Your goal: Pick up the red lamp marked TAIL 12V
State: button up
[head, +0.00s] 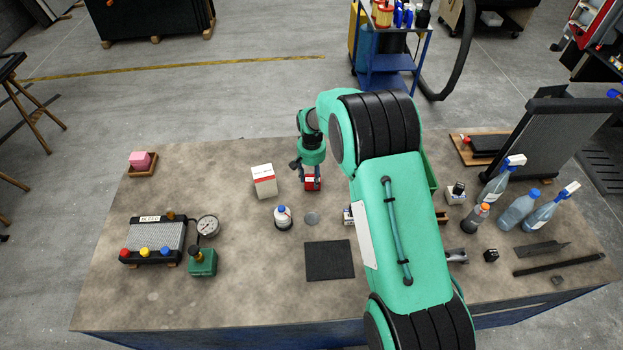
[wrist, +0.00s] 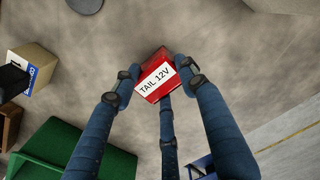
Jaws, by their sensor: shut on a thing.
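The red lamp (wrist: 164,82) with a white label reading TAIL 12V is between the fingers of my gripper (wrist: 160,80) in the wrist view. My gripper is shut on it, with fingers at its left and right sides and a third finger below. In the head view the red lamp (head: 312,182) shows under my gripper (head: 311,170), near the back middle of the workbench (head: 230,180). I cannot tell from these frames whether the lamp touches the bench top.
A white and red box (head: 264,180) stands just left of the lamp. Spray bottles (head: 521,210) stand at the right. A green bin (wrist: 75,150) shows in the wrist view.

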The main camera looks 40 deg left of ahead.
aim_at(312, 179)
jog(key=shift+r, duration=1.4)
jog(key=shift+s+d+r+b, duration=0.1)
jog(key=shift+d+r+b, duration=0.05)
jog(key=shift+r+b, duration=0.15)
jog(key=s+d+r+b, duration=0.1)
jog(key=s+d, duration=0.8)
jog(key=d, duration=0.3)
jog(key=shift+s+r, duration=0.15)
jog(key=shift+s, duration=0.15)
jog(key=shift+d, duration=0.15)
